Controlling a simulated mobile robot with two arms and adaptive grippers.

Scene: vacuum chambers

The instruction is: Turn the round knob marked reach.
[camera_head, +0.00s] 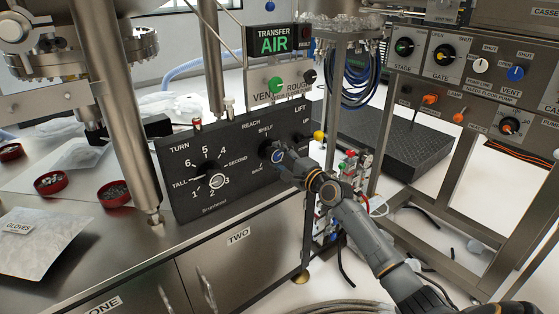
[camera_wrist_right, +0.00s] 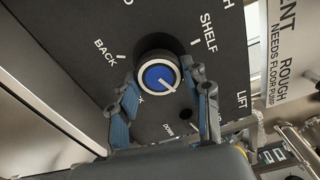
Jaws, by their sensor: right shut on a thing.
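The round reach knob (camera_head: 265,150) is on the black control panel (camera_head: 215,150), under the word REACH and beside the labels SHELF and BACK. In the right wrist view the knob (camera_wrist_right: 158,77) has a blue cap with a pale rim and a short white line pointing to the lower right. My right gripper (camera_head: 283,160) is at the knob, coming from the lower right. In the wrist view the blue-padded fingers of the right gripper (camera_wrist_right: 164,92) are on either side of the knob, shut on it. My left gripper is not in view.
The TURN dial (camera_head: 216,181) is on the left of the same panel. A yellow-tipped LIFT lever (camera_head: 318,135) stands close to the right gripper. A steel post (camera_head: 125,110) rises left of the panel. A valve rack (camera_head: 348,175) is behind my right arm.

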